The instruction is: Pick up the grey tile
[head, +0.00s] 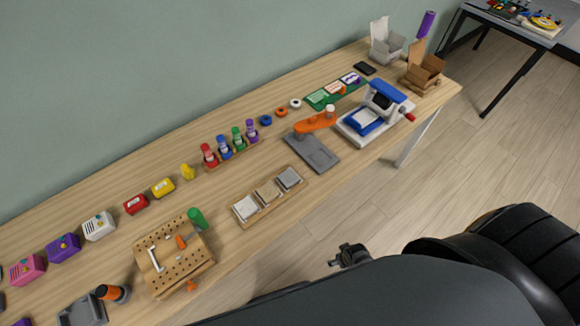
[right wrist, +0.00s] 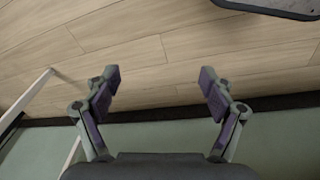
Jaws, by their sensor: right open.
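The grey tile (head: 289,178) lies in the right end of a wooden tray (head: 254,217) on the workbench, in the head view. A tan tile (head: 267,192) and a white tile (head: 245,208) lie beside it in the same tray. My right gripper (head: 350,255) is out over the floor, beyond the bench's front edge and to the lower right of the tile. The tile does not show there. My left gripper is in neither view.
Just right of the tray stands a grey-based press with an orange arm (head: 316,122). A pegboard block (head: 175,258) with tools stands to its left. Behind are colored stamps in a rack (head: 229,151). Bare bench surrounds the tray; a side table (head: 520,25) is far right.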

